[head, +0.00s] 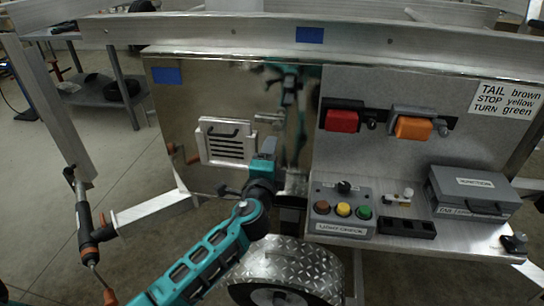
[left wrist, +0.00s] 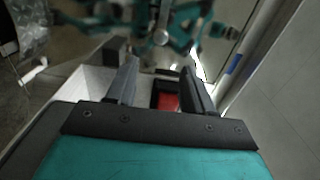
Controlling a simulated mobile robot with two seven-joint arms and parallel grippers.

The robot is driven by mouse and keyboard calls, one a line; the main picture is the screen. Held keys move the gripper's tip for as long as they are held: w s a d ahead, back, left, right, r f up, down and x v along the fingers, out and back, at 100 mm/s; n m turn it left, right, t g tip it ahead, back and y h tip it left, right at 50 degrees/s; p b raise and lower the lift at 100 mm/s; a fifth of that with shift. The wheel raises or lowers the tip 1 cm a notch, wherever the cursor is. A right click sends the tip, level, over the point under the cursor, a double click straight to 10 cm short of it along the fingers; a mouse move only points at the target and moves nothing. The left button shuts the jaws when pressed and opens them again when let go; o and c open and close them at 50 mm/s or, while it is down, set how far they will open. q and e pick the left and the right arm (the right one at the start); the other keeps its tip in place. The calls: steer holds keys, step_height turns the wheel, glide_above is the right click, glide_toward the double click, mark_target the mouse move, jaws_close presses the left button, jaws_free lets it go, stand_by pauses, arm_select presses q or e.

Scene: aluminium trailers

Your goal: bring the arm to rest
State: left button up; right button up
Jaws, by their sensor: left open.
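My left arm, teal and black, comes in from the bottom left in the head view. My left gripper (head: 262,168) is in front of the shiny panel (head: 215,85), to the right of a louvred white vent plate (head: 228,142). How far it is from the panel is hard to tell. In the left wrist view the two dark fingers of the left gripper (left wrist: 161,88) stand apart, open. A small red thing in a dark frame (left wrist: 168,102) shows beyond and between them; I cannot tell whether the gripper touches it. My right gripper is not in view.
A control box with coloured buttons (head: 343,208) and a grey case (head: 472,193) are on the right shelf. A red lamp (head: 342,120) and an orange lamp (head: 413,127) are above. A treadplate fender (head: 290,262) lies below the arm. A screwdriver-like tool (head: 86,228) stands left.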

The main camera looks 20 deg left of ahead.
arm_select(q)
steer(key=shift+s, duration=0.15)
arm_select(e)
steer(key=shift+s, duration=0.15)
arm_select(q)
steer(key=s+d+f+n+g+h+p, duration=0.1)
steer(key=s+f+n, duration=0.3)
steer(key=s, duration=0.4)
steer(key=s+d+f+n+g+h+p, duration=0.2)
steer(key=s+d+f+n+g+h, duration=0.1)
steer(key=s, duration=0.6)
steer(key=s+d+f+n+g+h+p, duration=0.2)
steer(key=s+f+n, duration=0.3)
steer(key=s, duration=0.3)
steer(key=shift+s+f+n+g, duration=0.25)
steer(key=shift+f+n+g, duration=0.15)
steer(key=shift+f, duration=0.5)
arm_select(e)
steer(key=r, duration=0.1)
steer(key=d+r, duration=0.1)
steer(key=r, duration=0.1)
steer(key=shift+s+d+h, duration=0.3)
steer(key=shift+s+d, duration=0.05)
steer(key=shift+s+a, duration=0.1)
